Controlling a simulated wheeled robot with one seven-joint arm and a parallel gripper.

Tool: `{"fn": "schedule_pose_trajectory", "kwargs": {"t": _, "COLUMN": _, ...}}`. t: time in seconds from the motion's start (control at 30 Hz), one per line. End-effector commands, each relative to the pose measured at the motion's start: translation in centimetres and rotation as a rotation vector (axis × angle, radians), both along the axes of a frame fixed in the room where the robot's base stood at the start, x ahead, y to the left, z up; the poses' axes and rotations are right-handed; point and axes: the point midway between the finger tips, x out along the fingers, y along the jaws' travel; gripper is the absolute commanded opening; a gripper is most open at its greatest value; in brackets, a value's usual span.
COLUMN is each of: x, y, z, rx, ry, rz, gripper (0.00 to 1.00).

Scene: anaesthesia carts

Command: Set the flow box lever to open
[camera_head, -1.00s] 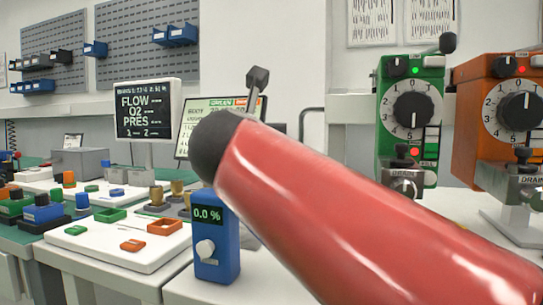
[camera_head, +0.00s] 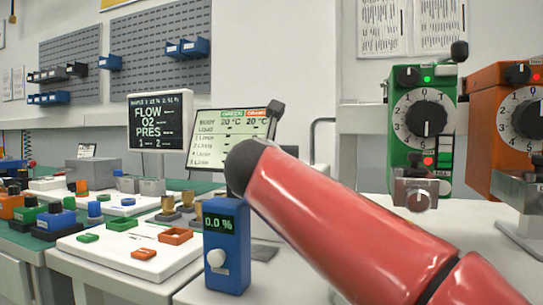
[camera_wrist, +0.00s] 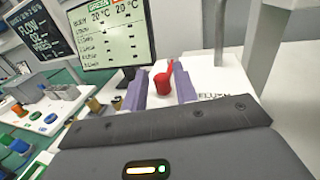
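In the wrist view, a small red lever (camera_wrist: 163,82) with a rounded base stands on a white box surface (camera_wrist: 222,74) bearing dark printed letters. Its thin handle points up and slightly right. My gripper (camera_wrist: 162,88) is open, with one purple finger on each side of the lever. Gaps show between the lever and both fingers; whether the fingers reach down to its height is hard to tell. In the head view, my red arm hides the lever and the gripper's fingers.
A monitor (camera_head: 228,135) stands behind, left of a grey post (camera_wrist: 268,30). A blue meter (camera_head: 227,262) reading 0.0 % stands at the front. Green (camera_head: 403,122) and orange (camera_head: 488,120) dial units are at right. A white tray (camera_head: 118,262) with small parts lies left.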

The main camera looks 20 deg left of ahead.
Motion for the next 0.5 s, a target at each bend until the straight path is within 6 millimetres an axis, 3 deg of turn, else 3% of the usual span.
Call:
{"fn": "schedule_pose_trajectory", "kwargs": {"t": 0.03, "x": -0.01, "y": -0.01, "z": 0.00, "rx": 0.000, "ry": 0.000, "rz": 0.000, "gripper": 0.22}}
{"fn": "schedule_pose_trajectory", "kwargs": {"t": 0.2, "x": -0.02, "y": 0.00, "z": 0.00, "rx": 0.000, "ry": 0.000, "rz": 0.000, "gripper": 0.00}}
{"fn": "schedule_pose_trajectory", "kwargs": {"t": 0.5, "x": -0.01, "y": -0.09, "z": 0.08, "rx": -0.002, "ry": 0.000, "rz": 0.006, "gripper": 0.00}}
